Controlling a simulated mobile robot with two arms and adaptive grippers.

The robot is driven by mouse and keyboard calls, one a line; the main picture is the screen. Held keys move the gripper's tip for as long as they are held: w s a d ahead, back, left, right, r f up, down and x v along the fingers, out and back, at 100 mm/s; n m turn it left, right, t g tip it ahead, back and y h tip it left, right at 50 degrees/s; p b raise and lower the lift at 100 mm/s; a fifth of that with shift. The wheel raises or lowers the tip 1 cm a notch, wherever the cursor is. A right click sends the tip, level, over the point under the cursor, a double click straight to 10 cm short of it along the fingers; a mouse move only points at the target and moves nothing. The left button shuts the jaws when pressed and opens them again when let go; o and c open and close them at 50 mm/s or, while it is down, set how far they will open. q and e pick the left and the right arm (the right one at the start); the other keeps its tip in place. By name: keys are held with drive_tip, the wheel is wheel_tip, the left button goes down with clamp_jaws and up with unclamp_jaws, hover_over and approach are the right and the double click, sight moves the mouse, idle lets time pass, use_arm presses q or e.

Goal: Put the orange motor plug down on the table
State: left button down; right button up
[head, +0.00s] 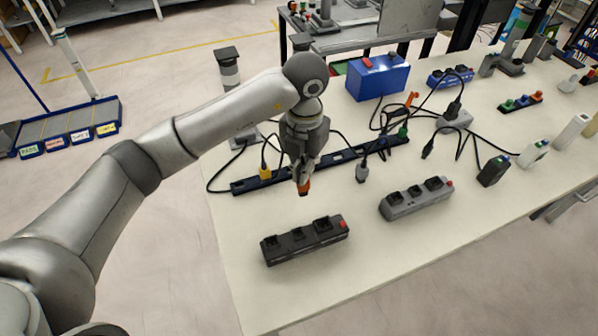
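My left gripper (301,180) points down over the left part of the white table (240,286). It is shut on the orange motor plug (304,188), which shows small and orange-black between the fingertips. The plug's upper part is hidden by the fingers. It appears to be just above or at the table surface; I cannot tell whether it touches. My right gripper is not in view.
A dark socket block (303,240) and a grey one (416,198) stand in front. A long dark power strip (340,157) with cables and a yellow plug (265,173) lies behind the gripper. A blue box (378,78) stands farther back. The front-left tabletop is clear.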

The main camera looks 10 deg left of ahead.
sight(303, 191)
use_arm(q)
drive_tip(key=f, duration=0.2)
drive_tip(key=w+a+f+p, duration=0.1)
drive_tip(key=f, duration=0.1)
drive_tip(key=w+f+p, duration=0.1)
drive_tip(key=f, duration=0.1)
drive_tip(key=shift+w+a+f, duration=0.25)
drive_tip(key=shift+a, duration=0.1)
drive_tip(key=shift+f, duration=0.15)
drive_tip(key=c, duration=2.2)
unclamp_jaws()
drive_tip(key=shift+f, duration=0.1)
drive_tip(key=o, duration=0.6)
drive_tip(key=shift+c, duration=0.2)
